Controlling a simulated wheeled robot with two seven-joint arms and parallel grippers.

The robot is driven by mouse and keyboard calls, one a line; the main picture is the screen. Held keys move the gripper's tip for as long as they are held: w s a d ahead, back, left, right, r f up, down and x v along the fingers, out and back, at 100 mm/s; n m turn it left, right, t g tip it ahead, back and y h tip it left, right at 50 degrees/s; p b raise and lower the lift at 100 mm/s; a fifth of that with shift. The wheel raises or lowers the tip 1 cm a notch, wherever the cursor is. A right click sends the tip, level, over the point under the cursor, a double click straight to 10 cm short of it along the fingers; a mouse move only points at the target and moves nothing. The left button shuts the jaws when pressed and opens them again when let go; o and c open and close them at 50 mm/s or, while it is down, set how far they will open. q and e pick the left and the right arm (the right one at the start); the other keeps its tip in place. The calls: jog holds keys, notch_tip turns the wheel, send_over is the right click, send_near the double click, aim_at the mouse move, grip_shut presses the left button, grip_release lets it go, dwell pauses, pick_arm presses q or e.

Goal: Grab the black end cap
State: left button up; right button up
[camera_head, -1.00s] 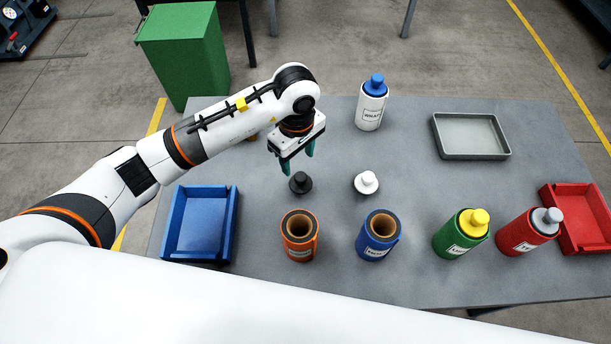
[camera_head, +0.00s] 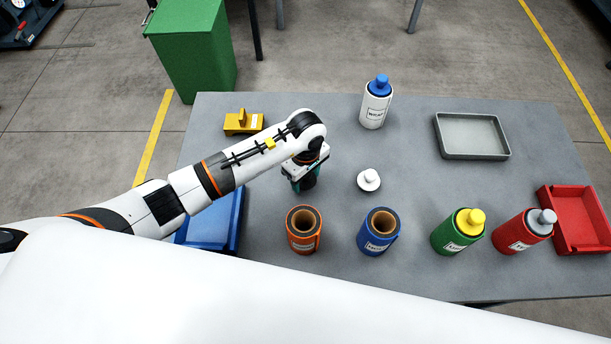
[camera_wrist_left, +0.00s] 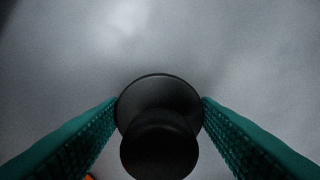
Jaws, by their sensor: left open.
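The black end cap (camera_wrist_left: 160,145) stands on the grey table, knob toward the camera, in the left wrist view. It lies between the two green fingers of my left gripper (camera_wrist_left: 160,125). The fingers are open, one at each side of the cap's wide flange and very near its edges; I cannot tell whether they touch it. In the head view my left gripper (camera_head: 304,180) points down behind the orange cylinder, and it mostly hides the cap. My right gripper is not in view.
An open orange cylinder (camera_head: 303,240) and an open blue cylinder (camera_head: 378,240) stand in front. A white cap (camera_head: 369,180) lies to the right. Green (camera_head: 450,236) and red (camera_head: 515,236) bottles, a blue tray (camera_head: 228,228), a grey tray (camera_head: 472,155) and a yellow block (camera_head: 243,127) are also around.

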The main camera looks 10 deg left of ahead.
pick_arm(q)
jog(key=shift+c, duration=0.6)
jog(key=c, duration=0.5)
jog(key=shift+o, duration=0.2)
notch_tip(320, 180, up, 9)
jog(key=shift+f+b, duration=0.1)
jog(key=shift+b, duration=0.85)
jog(key=shift+r, duration=0.65)
